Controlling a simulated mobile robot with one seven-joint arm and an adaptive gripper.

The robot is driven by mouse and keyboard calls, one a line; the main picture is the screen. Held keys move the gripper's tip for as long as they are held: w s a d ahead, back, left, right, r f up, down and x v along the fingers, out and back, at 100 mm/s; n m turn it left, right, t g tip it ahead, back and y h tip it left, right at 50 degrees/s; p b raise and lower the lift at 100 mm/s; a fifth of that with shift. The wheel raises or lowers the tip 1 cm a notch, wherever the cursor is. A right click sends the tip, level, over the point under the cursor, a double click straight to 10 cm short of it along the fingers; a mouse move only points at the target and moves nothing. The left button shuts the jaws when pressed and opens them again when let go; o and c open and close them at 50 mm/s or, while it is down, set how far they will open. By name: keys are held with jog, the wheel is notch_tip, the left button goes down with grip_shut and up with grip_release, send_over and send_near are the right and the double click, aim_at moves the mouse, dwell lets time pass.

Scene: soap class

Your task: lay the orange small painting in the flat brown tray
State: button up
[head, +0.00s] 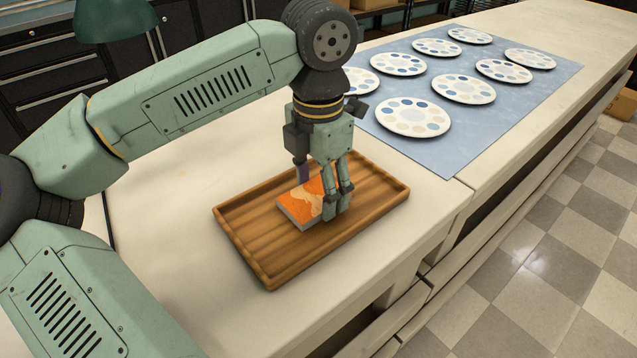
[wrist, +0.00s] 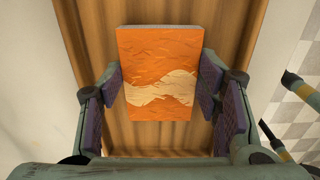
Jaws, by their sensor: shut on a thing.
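The orange small painting (head: 298,208) is a flat slab with a pale cream wavy band across it. It is over the inside of the flat brown tray (head: 260,273), close to its ribbed wooden floor; I cannot tell whether it touches the floor. My gripper (head: 321,192) points down over the tray and hides part of the painting in the head view. In the wrist view my gripper (wrist: 160,86) has its purple pads at the left and right edges of the painting (wrist: 158,50), shut on it. The tray (wrist: 160,12) shows behind it.
The tray stands on a pale counter (head: 165,215). Beyond it a blue mat (head: 480,135) carries several round white palettes (head: 413,116). The counter's front edge and a checkered floor (head: 545,260) are to the right. A green lamp shade (head: 112,18) is at the upper left.

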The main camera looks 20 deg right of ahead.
aim_at(319, 194)
jog(key=shift+f, duration=0.15)
jog(key=shift+f, duration=0.1)
jog(key=o, duration=1.2)
jog(key=shift+c, duration=0.2)
notch_tip(319, 194, up, 13)
jog(key=b, duration=0.1)
jog(key=shift+f, duration=0.2)
